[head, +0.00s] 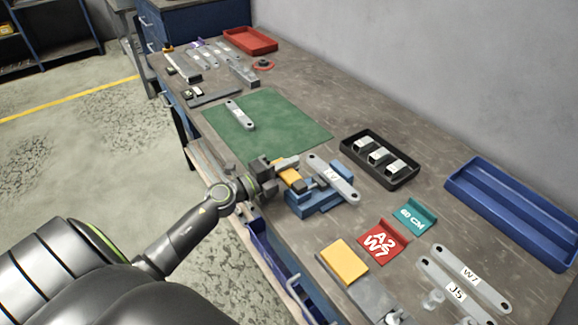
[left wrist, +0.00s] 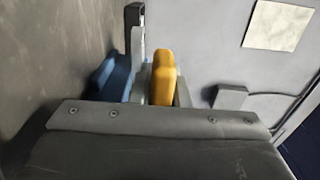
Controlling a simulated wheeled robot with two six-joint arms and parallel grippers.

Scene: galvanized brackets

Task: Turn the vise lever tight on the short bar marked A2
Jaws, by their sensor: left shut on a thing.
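The blue vise (head: 318,201) stands at the table's front edge in the head view. A grey bar (head: 345,188) with a white label lies across its top; its mark is too small to read surely. The vise lever has a yellow-orange handle (head: 291,177). My left gripper (head: 288,174) is shut on this handle, at the left side of the vise. In the left wrist view the yellow handle (left wrist: 163,88) stands between the fingers, with the blue vise (left wrist: 111,76) and the end of the bar (left wrist: 137,28) beside it. My right gripper is not in view.
A green mat (head: 280,125) with one labelled bar (head: 239,115) lies behind the vise. A black tray (head: 352,159) holds several pale blocks. A red A2 W7 sign (head: 382,241), a teal 60 CM sign (head: 414,217), bars W7 and J5 (head: 455,292) and a blue tray (head: 480,203) lie right.

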